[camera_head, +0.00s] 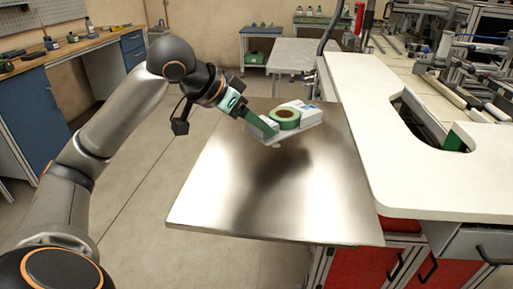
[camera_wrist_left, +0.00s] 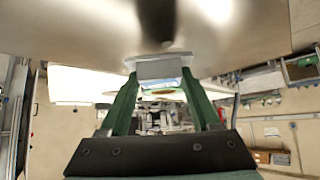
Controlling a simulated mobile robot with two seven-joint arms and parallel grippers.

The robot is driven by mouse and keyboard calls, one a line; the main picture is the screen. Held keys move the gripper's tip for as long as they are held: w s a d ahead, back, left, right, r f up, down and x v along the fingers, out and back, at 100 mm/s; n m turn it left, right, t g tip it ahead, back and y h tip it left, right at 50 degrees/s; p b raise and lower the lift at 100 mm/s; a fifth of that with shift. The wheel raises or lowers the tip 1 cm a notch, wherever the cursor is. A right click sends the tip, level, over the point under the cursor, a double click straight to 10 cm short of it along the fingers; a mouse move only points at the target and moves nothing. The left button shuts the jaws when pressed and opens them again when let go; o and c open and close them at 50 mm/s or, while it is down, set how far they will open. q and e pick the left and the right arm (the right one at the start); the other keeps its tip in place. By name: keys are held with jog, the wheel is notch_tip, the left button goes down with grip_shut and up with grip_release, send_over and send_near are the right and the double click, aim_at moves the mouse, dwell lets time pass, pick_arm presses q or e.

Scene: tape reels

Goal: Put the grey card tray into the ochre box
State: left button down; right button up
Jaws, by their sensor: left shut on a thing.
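The grey card tray (camera_head: 274,142) is pale and flat, at the far part of the metal table in the head view. A green tape reel (camera_head: 286,118) and a white box (camera_head: 302,108) are on it. My left gripper (camera_head: 264,128) is shut on the tray's near left side. In the left wrist view the tray's grey edge (camera_wrist_left: 160,69) shows between the green fingers of my left gripper (camera_wrist_left: 158,80). I cannot tell whether the tray touches the tabletop. I see no ochre box in either view. My right gripper is not in view.
The metal table (camera_head: 260,205) is bare in front of the tray, with a dark reflection on it. A white worktop (camera_head: 410,170) with a cutout adjoins it on the right, above red drawers (camera_head: 360,268). A blue-drawered workbench (camera_head: 40,115) stands at the left, across open floor.

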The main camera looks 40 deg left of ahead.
pick_arm(q)
jog(key=shift+w+a+f, duration=0.3)
jog(key=shift+w+f, duration=0.1)
jog(key=shift+f, duration=0.25)
jog(key=shift+w+a+f, duration=0.25)
jog(key=shift+w+f, duration=0.1)
jog(key=shift+f, duration=0.1)
notch_tip(320, 180, down, 4)
jog(key=shift+w+a+r+b, duration=0.15)
jog(key=shift+r+b, duration=0.1)
jog(key=shift+b, duration=0.85)
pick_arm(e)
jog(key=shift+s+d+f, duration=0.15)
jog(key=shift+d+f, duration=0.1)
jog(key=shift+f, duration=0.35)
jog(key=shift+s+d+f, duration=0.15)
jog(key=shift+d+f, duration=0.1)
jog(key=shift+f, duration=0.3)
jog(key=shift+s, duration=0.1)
pick_arm(q)
jog(key=shift+f, duration=0.15)
jog(key=shift+c, duration=2.4)
grip_release()
jog(key=o, duration=0.4)
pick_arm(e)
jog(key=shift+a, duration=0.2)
